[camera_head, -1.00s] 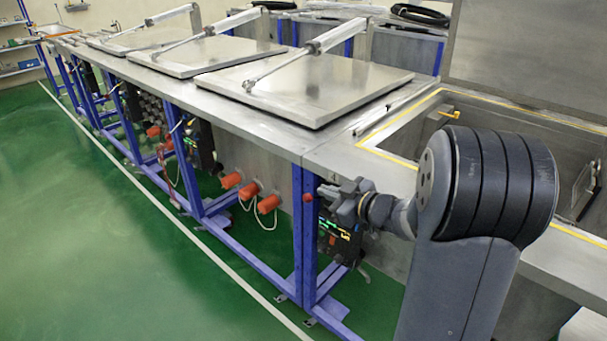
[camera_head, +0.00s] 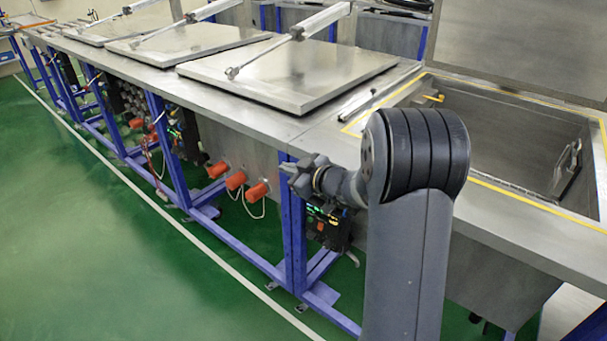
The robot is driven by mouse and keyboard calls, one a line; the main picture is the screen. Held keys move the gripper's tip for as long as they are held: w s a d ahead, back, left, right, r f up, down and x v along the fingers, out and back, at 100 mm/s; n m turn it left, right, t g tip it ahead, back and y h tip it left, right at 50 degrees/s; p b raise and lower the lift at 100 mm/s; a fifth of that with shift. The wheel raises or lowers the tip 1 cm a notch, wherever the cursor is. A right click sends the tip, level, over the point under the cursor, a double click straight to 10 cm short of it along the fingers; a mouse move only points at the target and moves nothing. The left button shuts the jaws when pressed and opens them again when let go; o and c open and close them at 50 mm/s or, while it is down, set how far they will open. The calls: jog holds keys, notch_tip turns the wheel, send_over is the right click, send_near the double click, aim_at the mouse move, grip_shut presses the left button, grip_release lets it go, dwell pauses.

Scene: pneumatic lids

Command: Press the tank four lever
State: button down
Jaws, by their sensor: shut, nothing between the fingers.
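My gripper (camera_head: 293,175) is shut and empty. It hangs beside the bench's front edge, at the top of a blue post (camera_head: 293,230), and overlaps that post in the picture. I cannot tell whether it touches anything. The tank four lever cannot be made out; the gripper and wrist cover the spot where a small red knob showed earlier. An open tank (camera_head: 520,110) with a yellow-lined rim lies to the right of my arm, its lid raised behind. I cannot read a number on any tank.
A control box (camera_head: 328,226) with green lights hangs under the bench below my gripper. Several orange-red capped fittings (camera_head: 236,180) stick out to its left. Closed steel lids (camera_head: 290,75) with pneumatic cylinders line the bench. The green floor (camera_head: 120,240) at left is clear.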

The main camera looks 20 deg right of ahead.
jog(key=shift+s+d+f, duration=0.1)
jog(key=shift+d+f, duration=0.15)
jog(key=shift+f, duration=0.35)
jog(key=shift+s+d+f, duration=0.1)
jog(key=shift+d+f, duration=0.2)
jog(key=shift+f, duration=0.25)
jog(key=shift+d+f, duration=0.25)
jog(key=shift+f, duration=0.35)
jog(key=shift+f+b, duration=0.15)
jog(key=shift+b, duration=0.35)
jog(key=shift+s+a+f+n+b, duration=0.2)
jog(key=shift+n+b, duration=0.1)
jog(key=shift+b, duration=0.2)
